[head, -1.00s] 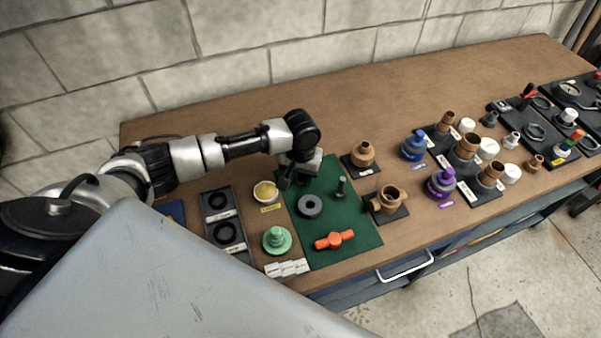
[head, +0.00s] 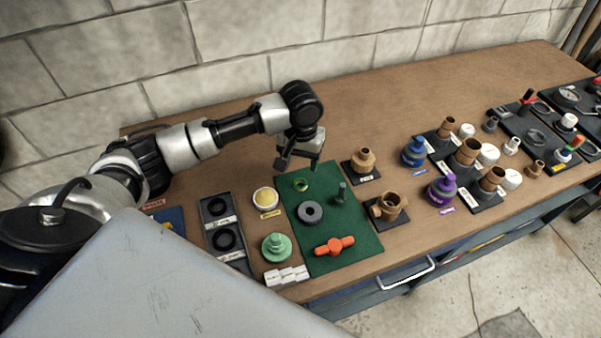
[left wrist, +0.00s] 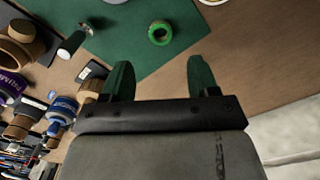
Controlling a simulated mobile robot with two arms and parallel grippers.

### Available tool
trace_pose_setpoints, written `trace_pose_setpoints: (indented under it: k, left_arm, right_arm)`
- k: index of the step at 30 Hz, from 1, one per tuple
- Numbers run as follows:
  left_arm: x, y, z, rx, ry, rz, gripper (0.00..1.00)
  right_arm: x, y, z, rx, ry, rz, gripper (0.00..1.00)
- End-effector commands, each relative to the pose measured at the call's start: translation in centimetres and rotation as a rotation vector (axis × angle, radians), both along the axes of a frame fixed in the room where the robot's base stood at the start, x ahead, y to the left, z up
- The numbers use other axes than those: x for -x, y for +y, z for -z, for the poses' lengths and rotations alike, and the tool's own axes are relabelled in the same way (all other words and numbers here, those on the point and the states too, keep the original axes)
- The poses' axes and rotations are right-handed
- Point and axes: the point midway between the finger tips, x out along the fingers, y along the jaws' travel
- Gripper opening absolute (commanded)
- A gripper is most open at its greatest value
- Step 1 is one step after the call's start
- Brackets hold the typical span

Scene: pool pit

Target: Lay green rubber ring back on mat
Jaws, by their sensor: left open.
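The green rubber ring (head: 302,185) lies flat near the back edge of the dark green mat (head: 356,224). My left gripper (head: 298,166) is open and empty, a little above and behind the ring. In the left wrist view, the ring (left wrist: 160,33) lies on the mat (left wrist: 130,45), beyond the spread fingertips (left wrist: 160,72) and apart from them. My right gripper is not in view.
On the mat are a grey ring (head: 309,212), an orange-red handle (head: 335,245) and a dark upright pin (head: 341,194). A yellow-filled cup (head: 265,197) and a green stepped part (head: 276,246) stand left. Brass fittings (head: 388,205) stand right. The bench behind is clear.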

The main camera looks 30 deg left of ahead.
Motion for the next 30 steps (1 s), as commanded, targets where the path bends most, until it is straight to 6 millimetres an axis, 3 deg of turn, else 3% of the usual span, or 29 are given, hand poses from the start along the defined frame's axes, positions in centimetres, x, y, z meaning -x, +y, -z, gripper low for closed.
trace_pose_setpoints:
  k: [3,9,30]
  left_arm:
    - [-0.1,0.0,-1.9,0.0,-0.003,0.0,0.6]
    - [0.0,0.0,-3.5,0.0,0.0,0.0,0.6]
    - [0.0,0.0,-3.6,0.0,0.001,0.0,0.6]
  right_arm:
    - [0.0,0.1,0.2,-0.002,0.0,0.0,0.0]
    - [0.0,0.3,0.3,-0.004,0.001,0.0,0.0]
    - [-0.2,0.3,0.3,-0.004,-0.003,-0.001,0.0]
